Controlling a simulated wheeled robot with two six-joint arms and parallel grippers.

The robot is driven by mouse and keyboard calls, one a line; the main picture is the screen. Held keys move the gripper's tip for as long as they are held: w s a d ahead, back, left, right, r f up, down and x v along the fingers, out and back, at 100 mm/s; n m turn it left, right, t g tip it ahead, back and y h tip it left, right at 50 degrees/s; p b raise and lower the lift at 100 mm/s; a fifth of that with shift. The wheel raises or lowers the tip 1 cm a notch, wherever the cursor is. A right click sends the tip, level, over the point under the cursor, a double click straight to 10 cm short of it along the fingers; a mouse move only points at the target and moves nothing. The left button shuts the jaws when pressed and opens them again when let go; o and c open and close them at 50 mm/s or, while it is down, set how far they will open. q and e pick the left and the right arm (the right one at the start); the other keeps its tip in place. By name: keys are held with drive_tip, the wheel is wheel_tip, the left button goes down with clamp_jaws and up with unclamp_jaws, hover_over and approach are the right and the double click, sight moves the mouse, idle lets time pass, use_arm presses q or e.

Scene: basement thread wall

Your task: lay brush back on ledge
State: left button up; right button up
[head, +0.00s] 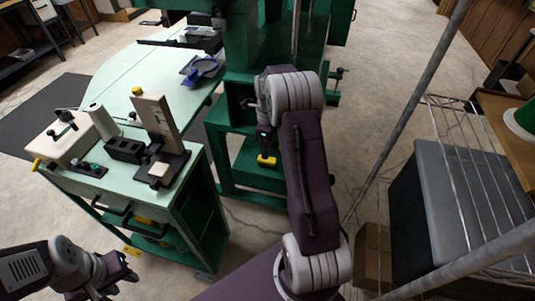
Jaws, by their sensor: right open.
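I cannot pick out a brush for certain, and I cannot tell which surface is the ledge. My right gripper (264,134) hangs below its wrist in front of the green machine (237,100). It is open, and its fingers are small and partly hidden by my own arm. A small yellow-ended part (267,160) shows just below it; I cannot tell whether they touch. My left gripper (119,275) is low at the bottom left, beside the green cabinet's front, with nothing visible in it. Its finger gap is not clear.
The pale-topped green bench (113,182) carries a white roll (104,121), black blocks (125,150) and an upright beige board (156,113). A blue item (203,69) lies farther back. A wire rack (466,150) stands over a grey box (456,205) at right.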

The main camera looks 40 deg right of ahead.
wheel_tip(320, 180, up, 5)
drive_tip(key=s+a+f+n, duration=0.1)
drive_tip(key=s+a+n, duration=0.7)
drive_tip(key=n, duration=0.6)
drive_tip(key=s+a+n+t, duration=0.1)
drive_tip(key=s+a+n, duration=0.8)
drive_tip(key=n, duration=0.4)
drive_tip(key=shift+s+a+f+n+p, duration=0.3)
drive_tip(key=shift+a+f+n+p, duration=0.1)
drive_tip(key=shift+a, duration=0.2)
